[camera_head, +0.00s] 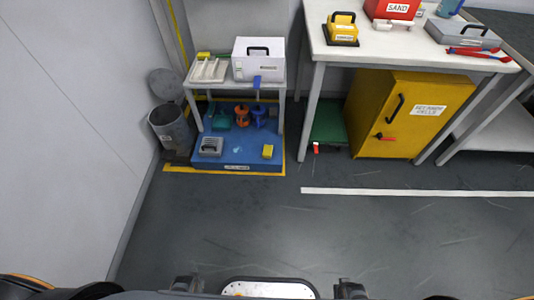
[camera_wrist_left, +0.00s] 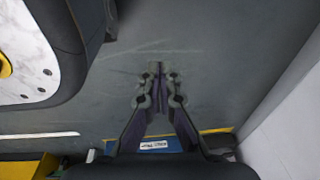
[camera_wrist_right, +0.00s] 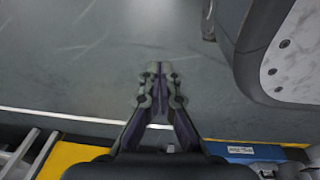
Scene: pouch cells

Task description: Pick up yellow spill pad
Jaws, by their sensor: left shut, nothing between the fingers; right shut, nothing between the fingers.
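A small yellow block (camera_head: 268,152), which looks like the yellow spill pad, lies on the right part of a low blue platform (camera_head: 235,167) on the floor. No gripper is near it. My left gripper (camera_wrist_left: 158,70) is shut and empty, with bare grey floor beyond its tips. My right gripper (camera_wrist_right: 158,70) is also shut and empty over bare floor. The blue platform shows in part at the bottom of both wrist views, but the pad cannot be made out there.
A grey case (camera_head: 210,147) and orange and blue reels (camera_head: 242,115) share the platform. A shelf (camera_head: 205,84) with a white box (camera_head: 258,60) stands over its back. A bin (camera_head: 170,128) is at left, a yellow cabinet (camera_head: 385,140) at right. The floor in front is clear.

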